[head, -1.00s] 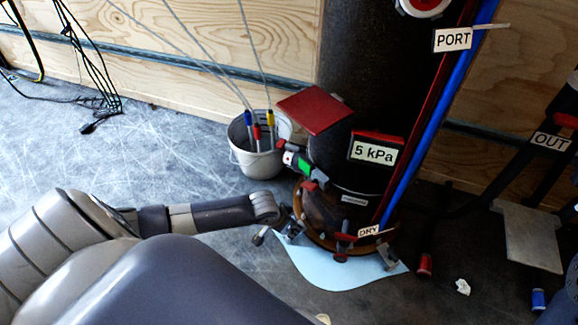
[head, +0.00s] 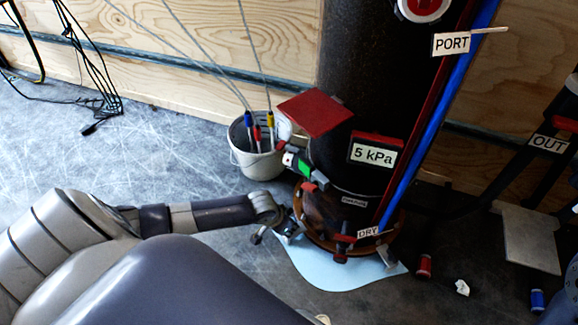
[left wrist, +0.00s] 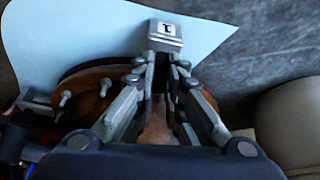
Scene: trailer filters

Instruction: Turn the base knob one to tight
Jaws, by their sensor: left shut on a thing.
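The base of the dark cylinder (head: 340,130) has a brown flange (head: 312,222) with several small knobs around it, over a pale blue sheet (head: 325,275). In the left wrist view, a grey block-shaped knob marked like a "1" (left wrist: 166,33) sticks out over the blue sheet. My left gripper (left wrist: 167,62) is shut on this knob from the flange side, with its fingers at the knob's near end. In the head view my left gripper (head: 281,232) is at the flange's left edge. It hides the knob there. My right gripper is not in view.
A white bucket (head: 250,160) with several coloured probes stands behind my left forearm. A red spool (head: 424,266) and a blue spool (head: 537,300) lie on the floor at right. Red and blue pipes run up the cylinder's right side.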

